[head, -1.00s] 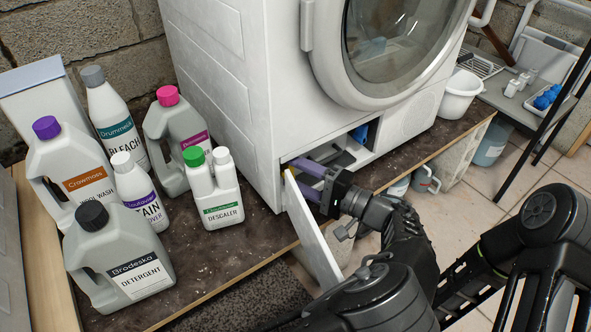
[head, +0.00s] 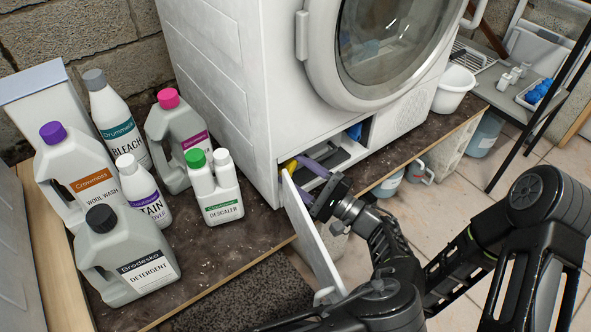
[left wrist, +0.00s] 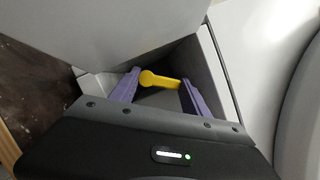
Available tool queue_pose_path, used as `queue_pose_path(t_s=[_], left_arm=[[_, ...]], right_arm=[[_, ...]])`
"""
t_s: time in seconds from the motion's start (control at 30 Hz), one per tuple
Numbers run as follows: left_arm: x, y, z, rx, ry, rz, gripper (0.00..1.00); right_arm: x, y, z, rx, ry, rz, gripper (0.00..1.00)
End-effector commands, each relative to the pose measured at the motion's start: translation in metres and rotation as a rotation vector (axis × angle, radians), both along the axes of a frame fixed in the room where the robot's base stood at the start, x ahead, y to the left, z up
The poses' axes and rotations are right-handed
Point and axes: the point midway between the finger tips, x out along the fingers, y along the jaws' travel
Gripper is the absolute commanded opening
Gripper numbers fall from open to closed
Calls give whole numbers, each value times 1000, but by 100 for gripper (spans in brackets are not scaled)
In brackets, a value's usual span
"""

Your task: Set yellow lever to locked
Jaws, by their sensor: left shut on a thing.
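The yellow lever (head: 291,166) shows in the head view at the left side of the low opening in the white washing machine (head: 225,100). In the left wrist view the yellow lever (left wrist: 149,79) has a rounded end and lies crosswise between the purple fingers. My left gripper (head: 300,175) reaches into the opening and is shut on the lever; it also shows in the left wrist view (left wrist: 160,80). The lever's mount and any lock marking are hidden or too small to tell. My right gripper is not in view.
An open white flap (head: 312,240) hangs in front of the opening, close beside my left gripper. Several bottles, among them a detergent jug (head: 125,258), stand on the plinth (head: 225,268) to the left. A white tub (head: 455,88) stands right of the machine.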

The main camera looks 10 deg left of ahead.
Motion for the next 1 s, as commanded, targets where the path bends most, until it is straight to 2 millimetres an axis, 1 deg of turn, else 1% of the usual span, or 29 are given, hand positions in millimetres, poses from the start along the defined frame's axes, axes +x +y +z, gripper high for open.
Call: queue_pose_path(t_s=[0.33,0.37,0.6,1.0], left_arm=[[0,0,-1,0,3,-1,14],[0,0,-1,0,3,-1,57],[0,0,-1,0,2,0,76],[0,1,-2,1,1,1,76]], right_arm=[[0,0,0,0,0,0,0],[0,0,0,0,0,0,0],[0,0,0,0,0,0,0],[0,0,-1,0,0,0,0]])
